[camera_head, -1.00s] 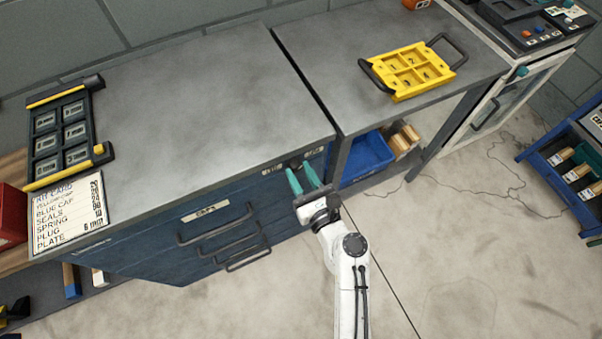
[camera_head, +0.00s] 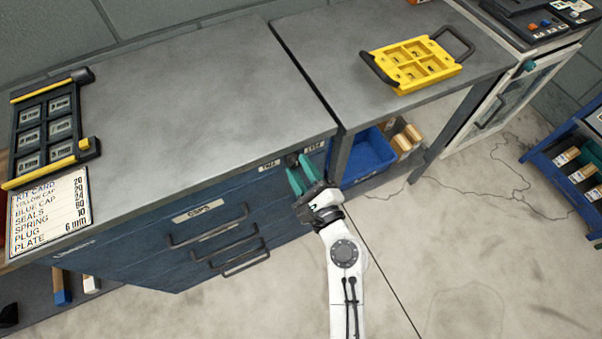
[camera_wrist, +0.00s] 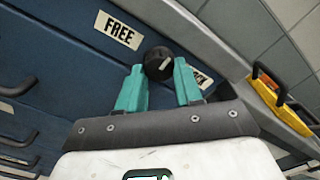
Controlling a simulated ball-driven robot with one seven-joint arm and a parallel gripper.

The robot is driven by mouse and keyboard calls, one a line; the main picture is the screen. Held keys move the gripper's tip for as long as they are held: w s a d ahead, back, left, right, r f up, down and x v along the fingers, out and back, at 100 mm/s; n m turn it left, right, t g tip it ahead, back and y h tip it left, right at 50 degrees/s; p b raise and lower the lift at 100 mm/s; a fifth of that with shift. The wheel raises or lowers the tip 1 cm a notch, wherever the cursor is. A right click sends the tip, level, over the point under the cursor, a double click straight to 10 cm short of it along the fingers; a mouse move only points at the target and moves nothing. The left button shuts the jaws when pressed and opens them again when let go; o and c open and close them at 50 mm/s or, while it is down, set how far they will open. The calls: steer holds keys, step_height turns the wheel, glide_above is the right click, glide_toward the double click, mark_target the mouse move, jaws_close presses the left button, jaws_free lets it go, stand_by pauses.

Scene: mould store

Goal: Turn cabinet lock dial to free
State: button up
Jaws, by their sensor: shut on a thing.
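The lock dial is a round black knob (camera_wrist: 157,62) on the blue cabinet front. In the wrist view it sits between the tips of my gripper's teal fingers (camera_wrist: 160,78), which are shut on it. A FREE label (camera_wrist: 118,29) is up and left of the dial. A second label (camera_wrist: 202,79) is to its right, partly hidden behind a finger. In the head view my gripper (camera_head: 301,173) is at the upper right of the cabinet (camera_head: 140,245), just under the worktop edge, where the fingers partly hide the dial. I cannot tell the dial's pointing direction.
Drawer handles (camera_head: 207,227) stick out left of my gripper. The grey worktop (camera_head: 200,100) overhangs close above it. A yellow tray (camera_head: 416,64) lies on the right bench, with a blue bin (camera_head: 368,160) below. The floor (camera_head: 450,250) to the right is mostly clear.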

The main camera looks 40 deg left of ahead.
steer(key=n+b, duration=0.3)
steer(key=n, duration=0.1)
steer(key=shift+f+n, duration=0.15)
steer(key=shift+n, duration=0.15)
steer(key=shift+r+n+b, duration=0.2)
steer(key=shift+n+b, duration=1.2)
steer(key=shift+n, duration=0.9)
steer(key=o, duration=1)
steer(key=shift+o, duration=0.2)
steer(key=b+v, duration=0.1)
steer(key=v, duration=0.9)
steer(key=shift+d+b, duration=0.35)
steer(key=shift+d, duration=0.05)
steer(key=shift+s, duration=0.1)
